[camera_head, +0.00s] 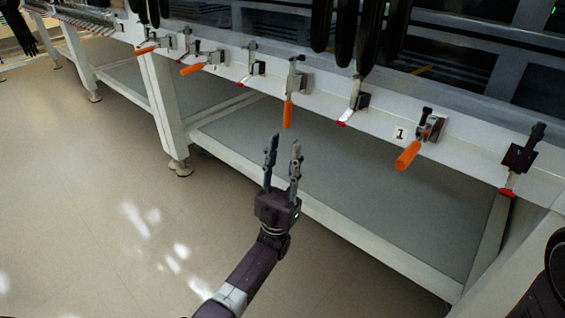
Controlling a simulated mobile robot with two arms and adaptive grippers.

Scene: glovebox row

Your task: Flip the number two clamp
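Several toggle clamps line the white front rail of the glovebox row. A clamp with an orange handle (289,112) hanging straight down sits just above my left gripper in the picture. My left gripper (283,147) is open and empty, its two fingers pointing up toward that handle with a visible gap below it. A label "1" (400,133) is beside another orange-handled clamp (408,154) on the right. No label reading "2" can be made out, so I cannot tell by number which clamp is number two. My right gripper is not in view.
Red-tipped clamps (345,118) sit between the orange ones, with another at far right (507,190). Black gloves (367,40) hang above the rail. A grey lower shelf (345,170) with a white frame lies below. The floor (110,200) at left is clear.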

